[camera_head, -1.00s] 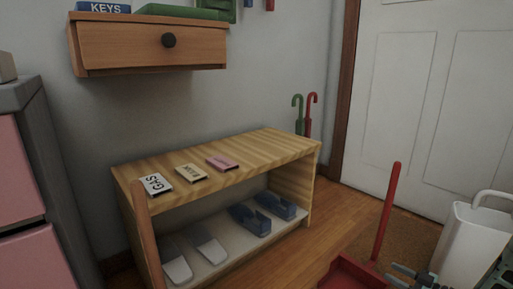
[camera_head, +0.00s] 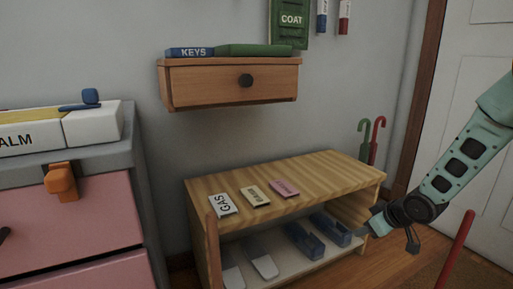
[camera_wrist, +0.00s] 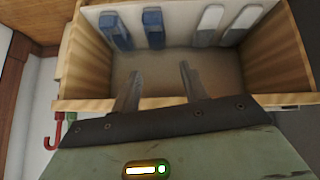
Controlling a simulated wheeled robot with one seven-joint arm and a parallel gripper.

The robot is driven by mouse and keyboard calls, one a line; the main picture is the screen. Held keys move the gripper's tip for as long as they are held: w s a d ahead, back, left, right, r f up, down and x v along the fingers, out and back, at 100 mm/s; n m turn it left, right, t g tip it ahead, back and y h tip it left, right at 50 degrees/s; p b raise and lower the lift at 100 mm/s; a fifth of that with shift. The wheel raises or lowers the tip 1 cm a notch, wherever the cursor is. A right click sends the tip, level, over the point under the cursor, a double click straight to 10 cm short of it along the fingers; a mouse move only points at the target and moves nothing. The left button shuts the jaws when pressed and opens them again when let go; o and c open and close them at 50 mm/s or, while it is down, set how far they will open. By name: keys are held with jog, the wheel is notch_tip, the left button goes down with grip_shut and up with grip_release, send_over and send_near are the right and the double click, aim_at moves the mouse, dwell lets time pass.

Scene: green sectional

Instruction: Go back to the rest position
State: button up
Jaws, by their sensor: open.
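My gripper (camera_wrist: 158,82) is open in the wrist view, with nothing between its two fingers. The fingers point into the wooden bench (camera_wrist: 82,45), whose lower shelf holds blue-and-grey shoes (camera_wrist: 153,28) and white-and-grey shoes (camera_wrist: 242,22) beyond the fingertips. In the head view my teal arm comes in from the right, and my gripper (camera_head: 392,230) is at the right end of the bench (camera_head: 318,170), partly dark against it. I cannot tell whether it touches the bench.
GAS (camera_head: 222,205), a tan card (camera_head: 256,196) and a pink card (camera_head: 285,188) lie on the bench. A wall drawer (camera_head: 205,86) hangs above. A pink dresser (camera_head: 85,215) stands left. Umbrellas (camera_head: 376,138) and a red handle (camera_head: 456,250) are near my arm.

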jog(key=s+a+r+g+h+p, duration=0.1)
jog(key=s+a+r+g+p, duration=0.3)
jog(key=s+a+r, duration=1.1)
jog(key=s+a+r+n+g+h+p, duration=0.1)
jog(key=s+a+r+g+p, duration=0.2)
jog(key=s, duration=0.7)
jog(key=s+a+r+g+p, duration=0.15)
jog(key=s+a+r, duration=0.3)
jog(key=s, duration=0.65)
notch_tip(320, 180, up, 37)
jog(key=p, duration=3.7)
jog(key=shift+w+d+f+n+t, duration=0.2)
jog(key=shift+w+d+n+t, duration=0.1)
jog(key=shift+d+t, duration=0.15)
